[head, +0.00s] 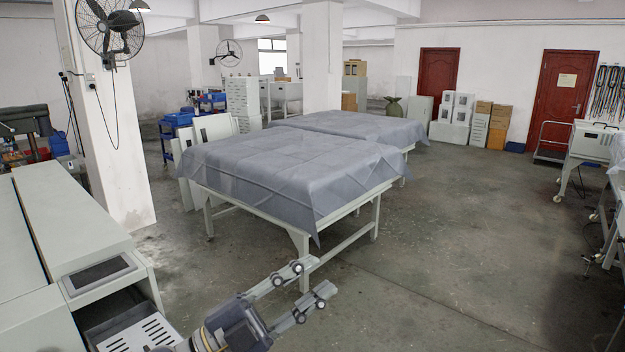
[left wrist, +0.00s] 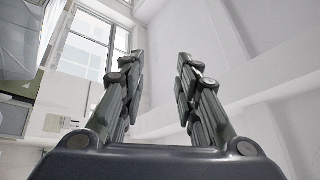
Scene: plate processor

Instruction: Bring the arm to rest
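My left gripper (head: 312,284) shows at the bottom middle of the head view, reaching up and to the right over the floor. Its two fingers are apart with nothing between them. In the left wrist view the fingers of the left gripper (left wrist: 160,65) are also spread and empty, with a pale wall and ceiling behind them. My right gripper is in neither view.
A light grey machine (head: 75,225) with an open slotted tray (head: 140,335) stands at the left. Tables under a grey cloth (head: 285,165) stand ahead. A pillar (head: 110,140) rises at the left.

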